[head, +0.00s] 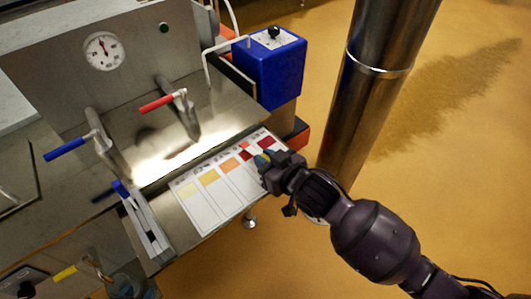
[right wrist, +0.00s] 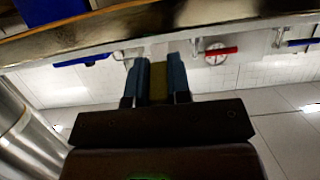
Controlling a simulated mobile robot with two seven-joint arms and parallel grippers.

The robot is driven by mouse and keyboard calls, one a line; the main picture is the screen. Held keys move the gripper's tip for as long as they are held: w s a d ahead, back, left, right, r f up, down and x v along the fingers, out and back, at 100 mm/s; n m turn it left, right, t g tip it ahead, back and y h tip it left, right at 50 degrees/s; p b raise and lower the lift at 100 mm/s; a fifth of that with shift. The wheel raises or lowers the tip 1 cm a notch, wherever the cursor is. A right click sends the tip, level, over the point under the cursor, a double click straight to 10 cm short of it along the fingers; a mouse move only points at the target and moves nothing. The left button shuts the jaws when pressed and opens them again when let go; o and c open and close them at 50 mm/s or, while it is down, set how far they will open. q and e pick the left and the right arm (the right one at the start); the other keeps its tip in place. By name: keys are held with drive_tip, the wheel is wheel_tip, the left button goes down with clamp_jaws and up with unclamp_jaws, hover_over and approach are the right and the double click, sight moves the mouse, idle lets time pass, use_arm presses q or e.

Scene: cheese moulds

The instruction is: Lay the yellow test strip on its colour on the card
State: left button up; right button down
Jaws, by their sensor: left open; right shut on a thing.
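The colour card (head: 203,211) lies on the steel bench, with patches running from pale yellow (head: 188,191) at left through yellow-orange (head: 209,177), orange (head: 229,165) and red to dark red at right. My right gripper (head: 263,160) is over the card's right end, by the red patches, and hides part of it. It is shut on the yellow test strip, which shows as an olive-yellow piece (right wrist: 160,84) between the fingers in the right wrist view. My left gripper is not in view.
A blue box (head: 268,75) stands behind the card's right end. Red (head: 160,102) and blue (head: 66,149) lever handles stick out over the bench. A steel column (head: 375,85) rises to the right. A metal rack (head: 147,222) stands left of the card.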

drive_tip(key=shift+f, duration=0.35)
drive_tip(key=shift+r, duration=0.1)
drive_tip(key=c, duration=1.4)
unclamp_jaws()
drive_tip(key=o, duration=0.4)
